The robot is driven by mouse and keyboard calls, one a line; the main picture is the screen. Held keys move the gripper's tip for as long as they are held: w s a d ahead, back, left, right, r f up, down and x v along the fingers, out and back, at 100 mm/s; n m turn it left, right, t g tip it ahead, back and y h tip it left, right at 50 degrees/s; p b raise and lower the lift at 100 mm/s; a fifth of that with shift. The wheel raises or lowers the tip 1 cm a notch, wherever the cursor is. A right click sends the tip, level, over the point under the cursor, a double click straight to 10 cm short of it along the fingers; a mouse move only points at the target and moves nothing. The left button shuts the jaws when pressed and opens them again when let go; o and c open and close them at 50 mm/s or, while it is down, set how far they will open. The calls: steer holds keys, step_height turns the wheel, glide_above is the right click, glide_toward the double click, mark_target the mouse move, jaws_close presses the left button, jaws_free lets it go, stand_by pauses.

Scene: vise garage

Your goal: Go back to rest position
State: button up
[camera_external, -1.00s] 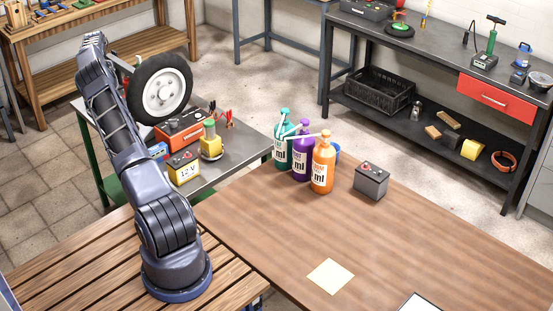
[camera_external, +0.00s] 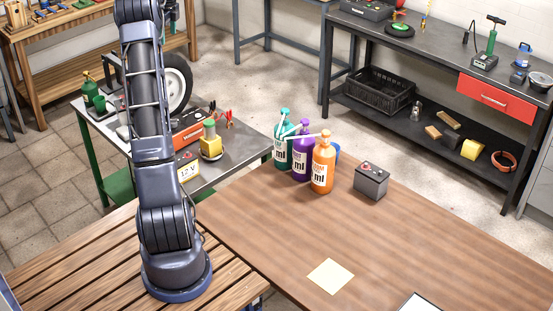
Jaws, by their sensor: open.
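My arm (camera_external: 157,160) stands on its round base on the slatted wooden bench (camera_external: 95,285) at the lower left. It rises nearly straight up, and its upper end reaches the top edge of the picture. My gripper does not show clearly; it is hidden behind the arm or above the frame. No held object can be seen.
Green, purple and orange bottles (camera_external: 322,165) and a grey battery (camera_external: 371,181) stand on the brown table (camera_external: 440,230).

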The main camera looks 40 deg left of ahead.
steer(key=w+d+r+n, duration=0.1)
steer(key=d+r, duration=0.2)
steer(key=d, duration=0.7)
steer(key=w+d+r+n+t, duration=0.1)
steer(key=d+r+n, duration=0.15)
steer(key=d, duration=0.85)
steer(key=w+d+r, duration=0.1)
steer(key=d+r, duration=0.3)
steer(key=d, duration=0.6)
steer(key=s+d+r+n+t, duration=0.15)
steer(key=s+d, duration=0.25)
steer(key=d, duration=0.5)
steer(key=s+d+f+n, duration=0.15)
steer(key=s+d, duration=0.25)
steer(key=d, duration=0.5)
steer(key=s+d+f+n+t, duration=0.1)
steer(key=s+d+f+n, duration=0.2)
steer(key=s+d, duration=0.5)
steer(key=s+d+f+n+t+h, duration=0.1)
steer(key=s+d+f+n, duration=0.2)
steer(key=s+d, duration=0.6)
step_height(320, 180, down, 3)
steer(key=shift+s+r, duration=0.15)
steer(key=shift+s, duration=1.1)
